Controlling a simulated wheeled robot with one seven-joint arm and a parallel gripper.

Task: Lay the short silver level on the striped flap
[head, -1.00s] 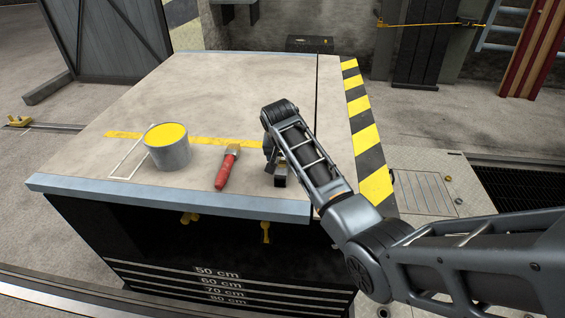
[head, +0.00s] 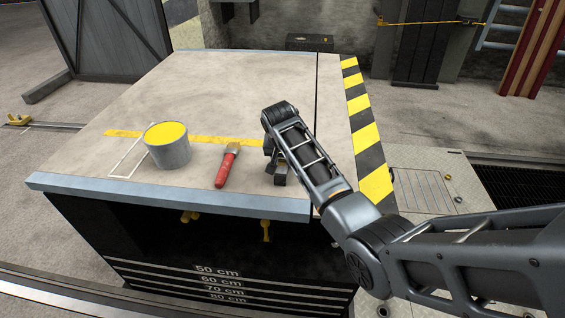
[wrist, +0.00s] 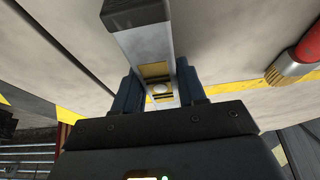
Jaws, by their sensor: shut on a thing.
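The silver level (wrist: 150,48) is a metal bar with a yellow vial window, seen in the wrist view between my fingers. My gripper (wrist: 160,88) is shut on it, and the bar sticks out beyond the fingers. In the head view my gripper (head: 276,174) is low over the table's front part, right of the brush. I cannot make out the level there, nor whether it touches the tabletop. The striped flap (head: 338,118) is the table's right strip, beyond a dark seam, with a yellow and black edge. My forearm covers its near part.
A red-handled brush (head: 227,168) lies just left of my gripper. A grey can of yellow paint (head: 168,152) stands further left, by a white outlined mark. A yellow line (head: 215,141) crosses the tabletop (head: 235,90). The far part of the table is clear.

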